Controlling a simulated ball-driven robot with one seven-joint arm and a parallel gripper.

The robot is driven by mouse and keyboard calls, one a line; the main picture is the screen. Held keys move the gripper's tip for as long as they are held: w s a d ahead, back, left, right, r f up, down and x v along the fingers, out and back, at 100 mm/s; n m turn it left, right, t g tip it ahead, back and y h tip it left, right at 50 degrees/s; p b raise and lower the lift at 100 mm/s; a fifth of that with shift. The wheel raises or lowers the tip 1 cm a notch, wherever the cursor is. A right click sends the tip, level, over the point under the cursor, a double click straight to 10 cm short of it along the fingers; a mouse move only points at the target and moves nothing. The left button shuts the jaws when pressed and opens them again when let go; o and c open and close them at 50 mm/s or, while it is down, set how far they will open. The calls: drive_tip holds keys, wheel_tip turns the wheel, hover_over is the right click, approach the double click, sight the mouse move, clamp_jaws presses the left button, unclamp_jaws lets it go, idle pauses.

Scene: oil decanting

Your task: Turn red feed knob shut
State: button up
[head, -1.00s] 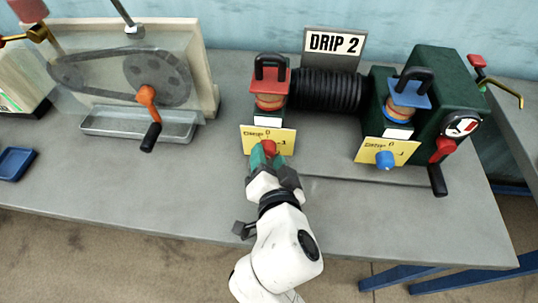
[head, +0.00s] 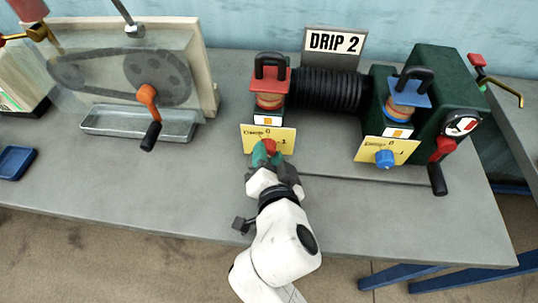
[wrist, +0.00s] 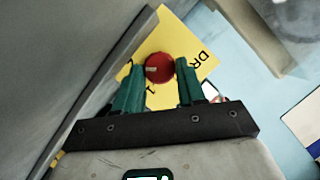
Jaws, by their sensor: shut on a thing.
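The red feed knob (head: 269,146) sits on the yellow plate (head: 284,135) at the front of the red-topped oiler (head: 270,78). In the wrist view the round red knob (wrist: 160,67) has a pale mark on its left side, in front of the tilted yellow plate (wrist: 182,37). My gripper (head: 266,153) has green fingers and reaches the knob from the front. In the wrist view its fingers (wrist: 160,72) stand on either side of the knob, closed on it. The plate's scale is partly hidden by the fingers.
To the right stand the blue-topped oiler (head: 408,88) with a blue knob (head: 384,158), and a green housing (head: 437,85) with a black-handled crank (head: 438,178). A belt unit with an orange crank (head: 149,98) and metal tray (head: 140,124) stands left. The bench front (head: 130,190) is clear.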

drive_tip(key=shift+r, duration=0.1)
drive_tip(key=shift+a+r+n+h+p, duration=0.15)
drive_tip(key=shift+n+h+p, duration=0.65)
drive_tip(key=shift+n, duration=0.4)
drive_tip(key=shift+a+n+h+p, duration=0.15)
drive_tip(key=shift+n+h+p, duration=0.15)
drive_tip(key=shift+n+h, duration=0.45)
drive_tip(key=n+h, duration=0.1)
drive_tip(key=n, duration=0.1)
drive_tip(key=n+h, duration=0.1)
drive_tip(key=n, duration=0.1)
drive_tip(key=shift+a+h+p, duration=0.25)
drive_tip(key=shift+a+p, duration=0.05)
drive_tip(key=shift+p, duration=0.05)
drive_tip(key=shift+n, duration=0.25)
drive_tip(key=o, duration=0.8)
